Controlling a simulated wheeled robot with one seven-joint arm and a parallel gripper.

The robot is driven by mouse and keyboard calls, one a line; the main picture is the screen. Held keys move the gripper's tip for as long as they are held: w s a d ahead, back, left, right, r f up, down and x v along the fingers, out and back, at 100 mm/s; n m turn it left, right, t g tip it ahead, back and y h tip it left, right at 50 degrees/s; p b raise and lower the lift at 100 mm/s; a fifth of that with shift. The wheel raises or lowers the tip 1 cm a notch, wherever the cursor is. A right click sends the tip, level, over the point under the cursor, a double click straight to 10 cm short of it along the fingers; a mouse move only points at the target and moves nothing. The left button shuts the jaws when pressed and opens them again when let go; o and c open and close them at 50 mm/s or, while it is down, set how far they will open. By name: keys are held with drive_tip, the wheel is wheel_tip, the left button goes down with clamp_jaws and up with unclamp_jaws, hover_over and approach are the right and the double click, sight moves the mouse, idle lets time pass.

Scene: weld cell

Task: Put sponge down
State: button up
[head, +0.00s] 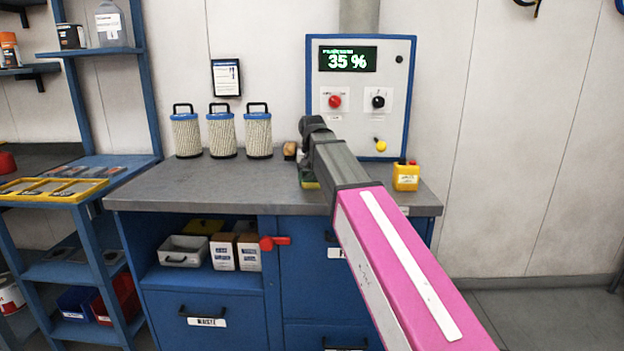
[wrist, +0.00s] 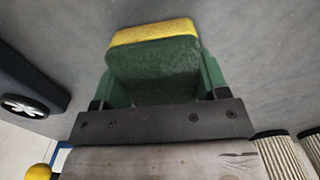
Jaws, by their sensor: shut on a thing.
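My gripper (wrist: 160,88) is shut on the sponge, with one green finger on each side of it. The sponge (wrist: 152,50) is dark green with a yellow layer along its far edge in the wrist view. In the head view a small yellow-green part of the sponge (head: 311,184) shows below my gripper, low over the grey bench top (head: 250,185). I cannot tell whether the sponge touches the bench. The rest of it is hidden by my arm.
A control panel (head: 390,75) reading 35 % is behind. Bench top left of my gripper is clear.

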sight(312, 176)
drive_tip(key=o, duration=1)
drive_tip(key=shift+c, duration=0.2)
drive_tip(key=shift+r, duration=0.1)
drive_tip(key=shift+r, duration=3.75)
